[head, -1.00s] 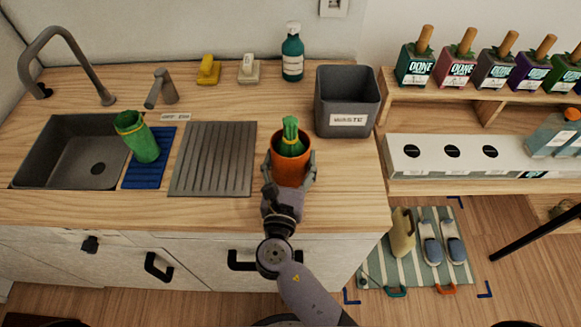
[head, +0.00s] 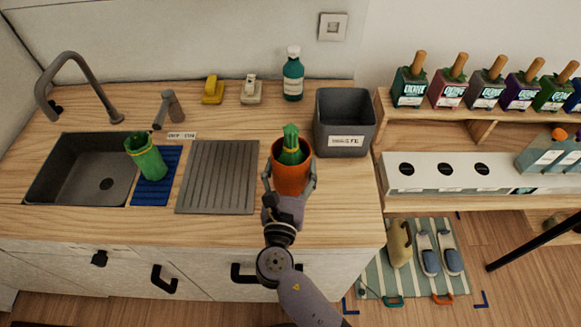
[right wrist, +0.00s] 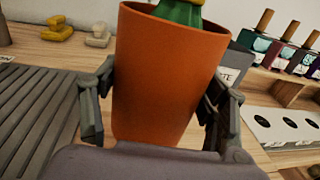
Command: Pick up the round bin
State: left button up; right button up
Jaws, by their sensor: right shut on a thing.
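The round bin (head: 291,178) is an orange, open-topped tapered container with a green bottle-like thing (head: 291,146) standing in it. It is upright over the wooden counter, between the ribbed drainboard and the grey waste box. My right gripper (head: 290,184) is shut on the bin, one finger on each side. In the right wrist view the bin (right wrist: 165,75) fills the middle, with the fingers (right wrist: 158,112) against its sides. I cannot tell whether its base touches the counter. My left gripper is not in view.
A grey waste box (head: 343,140) stands close behind and right of the bin. The ribbed drainboard (head: 218,178) and sink (head: 80,170) are to the left. A teal bottle (head: 292,80) stands at the back. Shelves (head: 440,170) are at the right.

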aim_at(291, 130)
notch_tip(291, 130, up, 13)
jog(key=p, duration=1.1)
jog(key=shift+f, duration=0.15)
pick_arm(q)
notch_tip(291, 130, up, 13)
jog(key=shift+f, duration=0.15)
pick_arm(e)
jog(key=shift+r, duration=1.3)
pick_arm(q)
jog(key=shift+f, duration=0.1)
pick_arm(e)
jog(key=shift+f, duration=0.1)
pick_arm(q)
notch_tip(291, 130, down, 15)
jog(key=b, duration=1.4)
pick_arm(e)
jog(key=shift+f, duration=9.6)
pick_arm(q)
jog(key=shift+b, duration=0.45)
pick_arm(e)
jog(key=shift+f, duration=0.35)
